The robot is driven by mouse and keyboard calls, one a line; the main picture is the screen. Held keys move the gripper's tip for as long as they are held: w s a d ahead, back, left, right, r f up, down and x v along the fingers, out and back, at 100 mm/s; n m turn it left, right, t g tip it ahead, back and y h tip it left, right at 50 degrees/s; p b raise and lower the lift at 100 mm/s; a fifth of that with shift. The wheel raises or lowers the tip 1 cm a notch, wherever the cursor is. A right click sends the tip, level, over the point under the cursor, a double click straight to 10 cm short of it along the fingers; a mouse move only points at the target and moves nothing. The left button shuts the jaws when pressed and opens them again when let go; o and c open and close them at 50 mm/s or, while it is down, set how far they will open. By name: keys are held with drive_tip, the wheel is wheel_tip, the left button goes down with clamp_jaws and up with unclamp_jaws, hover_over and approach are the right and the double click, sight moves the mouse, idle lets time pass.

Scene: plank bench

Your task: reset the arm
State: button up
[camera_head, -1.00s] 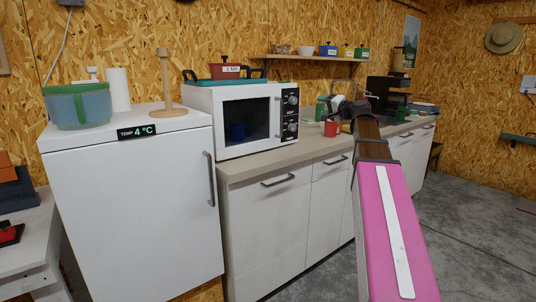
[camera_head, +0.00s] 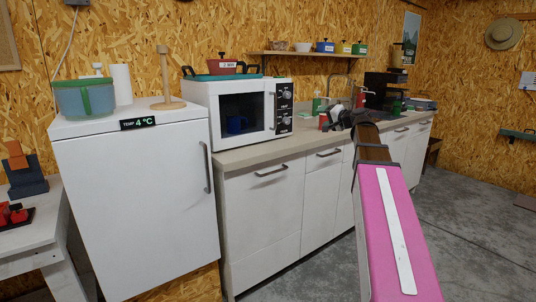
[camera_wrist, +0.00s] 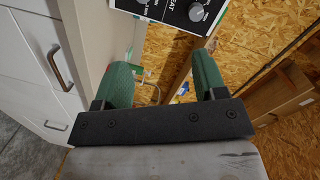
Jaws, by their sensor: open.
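My arm, pink with a white strip and a brown section beyond it, reaches forward from the lower right of the head view. My gripper (camera_head: 338,118) is at its far end, above the counter near the sink. In the wrist view, the two green fingers of my gripper (camera_wrist: 160,78) stand wide apart with nothing held between them. The microwave's (camera_wrist: 175,10) control panel shows beyond them at the top. In the head view a red mug (camera_head: 323,122) sits beside the gripper, partly hidden; I cannot tell if they touch.
A white microwave (camera_head: 215,100) with a blue mug (camera_head: 236,124) inside stands on the counter (camera_head: 250,153). A white fridge (camera_head: 135,205) stands left of it. A black coffee machine (camera_head: 380,92) is beyond the gripper. The floor at right (camera_head: 480,220) is clear.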

drive_tip(key=s+a+f+n+g+h, duration=0.1)
drive_tip(key=s+a+f+g, duration=0.15)
drive_tip(key=f, duration=0.65)
drive_tip(key=s+a+f+g+h, duration=0.1)
drive_tip(key=s+f+g+h, duration=0.15)
drive_tip(key=f, duration=0.75)
drive_tip(key=s+a+f+n+g, duration=0.15)
drive_tip(key=s+f, duration=0.25)
drive_tip(key=f, duration=0.5)
drive_tip(key=s+f+n+g+h, duration=0.3)
drive_tip(key=s+f+g+h, duration=0.3)
drive_tip(key=s+f, duration=1.3)
wheel_tip(320, 180, down, 3)
drive_tip(key=shift+s+d+f+g, duration=0.2)
drive_tip(key=shift+s+g, duration=0.1)
drive_tip(key=shift+g, duration=0.05)
drive_tip(key=shift+h, duration=0.25)
